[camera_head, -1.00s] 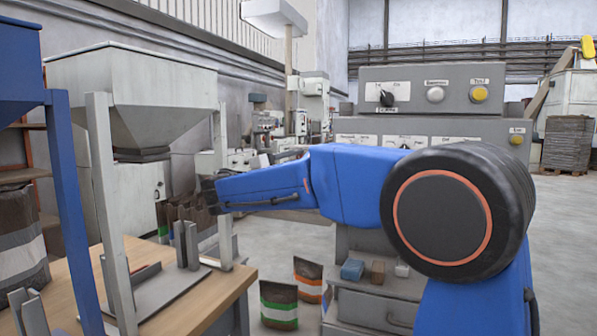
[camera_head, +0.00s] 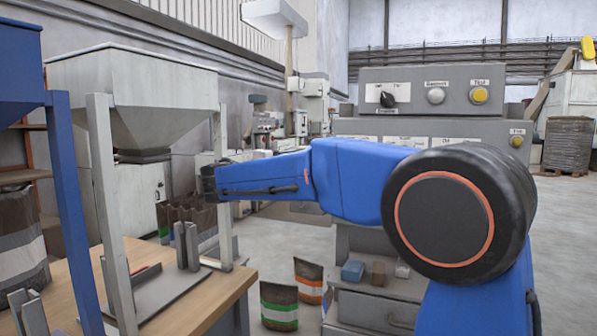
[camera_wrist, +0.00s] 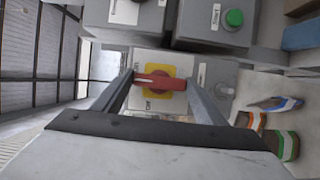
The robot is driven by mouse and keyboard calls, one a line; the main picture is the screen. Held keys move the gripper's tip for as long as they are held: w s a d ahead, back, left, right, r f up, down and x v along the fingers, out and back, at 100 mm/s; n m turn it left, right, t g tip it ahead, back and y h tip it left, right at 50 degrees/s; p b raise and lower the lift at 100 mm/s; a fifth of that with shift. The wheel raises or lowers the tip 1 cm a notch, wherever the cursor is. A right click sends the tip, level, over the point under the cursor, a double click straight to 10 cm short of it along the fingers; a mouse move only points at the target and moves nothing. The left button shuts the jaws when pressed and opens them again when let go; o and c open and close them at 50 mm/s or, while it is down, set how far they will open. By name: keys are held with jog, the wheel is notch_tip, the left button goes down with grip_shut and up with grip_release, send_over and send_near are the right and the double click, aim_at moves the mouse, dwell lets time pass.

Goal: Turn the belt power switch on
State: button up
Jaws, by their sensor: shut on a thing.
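The belt power switch is a red rotary handle (camera_wrist: 161,81) on a yellow plate (camera_wrist: 152,93), set in a pale label panel on a grey box. In the wrist view the handle lies crosswise between my two fingers. My gripper (camera_wrist: 160,84) is shut on the red handle, one finger at each end of it. Lettering beside the yellow plate is too small and tilted to read surely. In the head view my blue arm reaches left; the switch and my gripper cannot be made out there.
A grey control console (camera_head: 432,90) with a black knob and buttons stands behind my arm. A green button (camera_wrist: 234,18) is on a box near the switch. A wooden table (camera_head: 200,300) and hopper (camera_head: 135,90) stand left. Filled bags (camera_head: 279,305) stand on the floor.

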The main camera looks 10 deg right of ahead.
jog(key=o, duration=1.1)
jog(key=shift+c, duration=0.2)
jog(key=v, duration=1.2)
jog(key=s+d+f+m+g+y, duration=0.1)
jog(key=s+d+f+g+y, duration=0.2)
jog(key=s+d+f, duration=0.55)
jog(key=s+d+f+g+y, duration=0.25)
jog(key=s+d+f, duration=0.35)
jog(key=d, duration=0.5)
jog(key=s+a+f+m+y, duration=0.1)
jog(key=s+f+m+y, duration=0.4)
jog(key=s+f, duration=1.5)
jog(key=s+y, duration=0.2)
jog(key=y, duration=0.2)
jog(key=shift+s+a+t+y, duration=0.3)
jog(key=shift+s+t+y, duration=0.05)
jog(key=shift+s, duration=0.05)
